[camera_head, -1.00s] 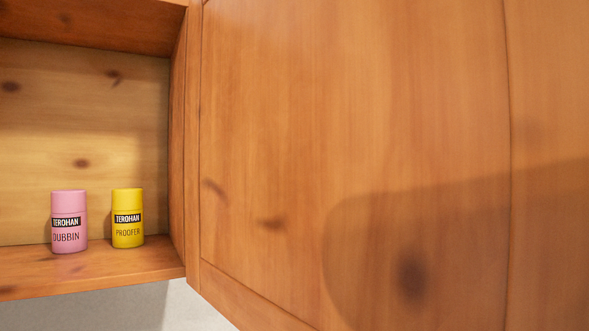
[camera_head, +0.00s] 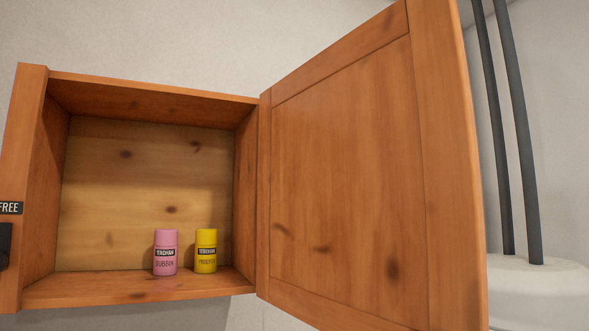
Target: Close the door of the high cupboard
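The high cupboard (camera_head: 30,190) is a wooden wall box with its front open. Its wooden door (camera_head: 345,180) is hinged on the right side of the box and stands wide open, its inner face towards me and its free edge on the right. The door's outer face and any handle on it are hidden. Inside, a pink can marked DUBBIN (camera_head: 165,254) and a yellow can marked PROOFER (camera_head: 206,252) stand upright on the cupboard floor.
Right of the door, two dark vertical pipes (camera_head: 520,140) rise from a white rounded object (camera_head: 540,292). A black part and a label reading FREE (camera_head: 10,208) show at the left edge. Plain wall is above the cupboard.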

